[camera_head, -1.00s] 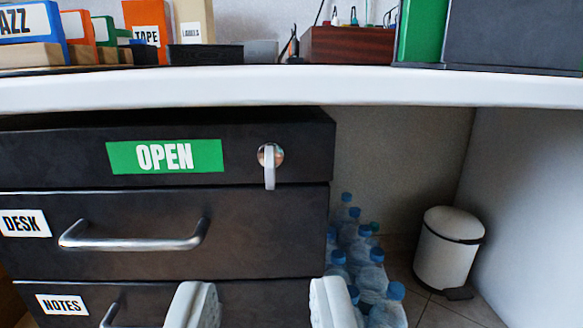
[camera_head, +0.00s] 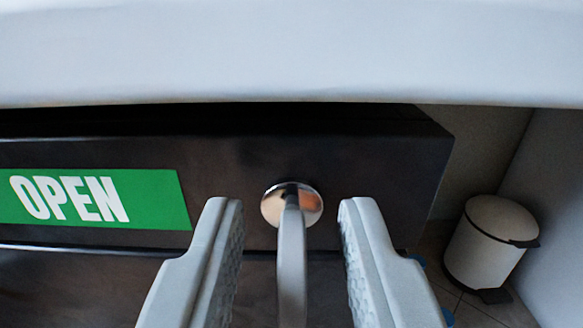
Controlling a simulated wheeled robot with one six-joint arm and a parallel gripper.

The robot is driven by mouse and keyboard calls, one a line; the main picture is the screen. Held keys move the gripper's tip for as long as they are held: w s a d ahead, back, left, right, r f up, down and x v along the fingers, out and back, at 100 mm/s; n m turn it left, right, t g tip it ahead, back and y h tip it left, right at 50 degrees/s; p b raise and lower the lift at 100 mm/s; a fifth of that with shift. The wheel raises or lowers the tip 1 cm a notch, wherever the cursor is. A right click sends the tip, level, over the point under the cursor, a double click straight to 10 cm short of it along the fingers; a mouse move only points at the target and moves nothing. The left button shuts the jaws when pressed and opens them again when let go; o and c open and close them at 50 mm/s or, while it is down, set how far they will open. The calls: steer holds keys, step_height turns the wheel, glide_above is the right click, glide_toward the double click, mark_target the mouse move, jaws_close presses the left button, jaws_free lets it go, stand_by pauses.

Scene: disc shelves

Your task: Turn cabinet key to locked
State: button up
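The cabinet key (camera_head: 291,255) sticks out of a round metal lock (camera_head: 312,205) on the front of the dark cabinet (camera_head: 250,165). Its grey handle points straight down in the picture. A green sign reading OPEN (camera_head: 95,199) is on the same front, left of the lock. My gripper (camera_head: 291,215) is open, with one finger on each side of the key. There is a visible gap between the key and each finger. The lower end of the key runs out of the bottom of the picture.
A white desk top (camera_head: 290,55) overhangs just above the cabinet front. A white pedal bin (camera_head: 490,243) stands on the floor at the right, beside a pale wall (camera_head: 560,190). Blue bottle caps show partly behind the right finger.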

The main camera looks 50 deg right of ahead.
steer(key=shift+w+d, duration=0.3)
steer(key=shift+d, duration=0.1)
jaws_close()
